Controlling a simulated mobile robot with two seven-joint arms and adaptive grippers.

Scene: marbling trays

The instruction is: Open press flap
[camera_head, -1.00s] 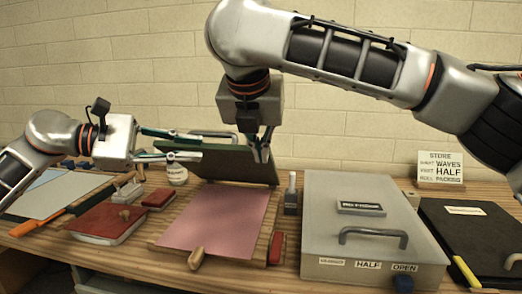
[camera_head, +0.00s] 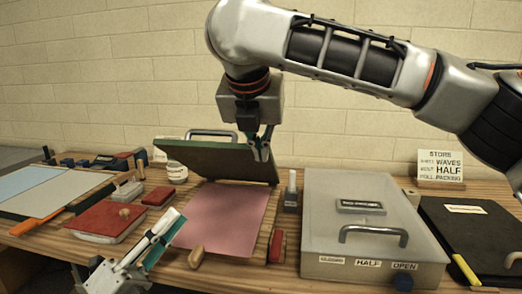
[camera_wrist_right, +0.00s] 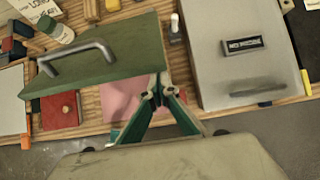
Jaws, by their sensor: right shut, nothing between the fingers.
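The press flap (camera_head: 215,160) is a green board with a grey metal handle (camera_head: 212,133). It stands raised and tilted above the press bed, where a pink sheet (camera_head: 225,215) lies uncovered. In the right wrist view the flap (camera_wrist_right: 120,60) shows its green face and handle (camera_wrist_right: 75,57). My right gripper (camera_head: 262,150) points down at the flap's right edge, fingers shut and empty; it also shows in the right wrist view (camera_wrist_right: 158,92). Whether it touches the flap is unclear. My left gripper (camera_head: 170,232) is low in front of the press, apart from the flap; its finger gap is unclear.
A grey lidded box (camera_head: 320,225) stands right of the press, with a black case (camera_head: 470,225) beyond. A red block (camera_head: 100,218) and a light tray (camera_head: 40,190) lie left.

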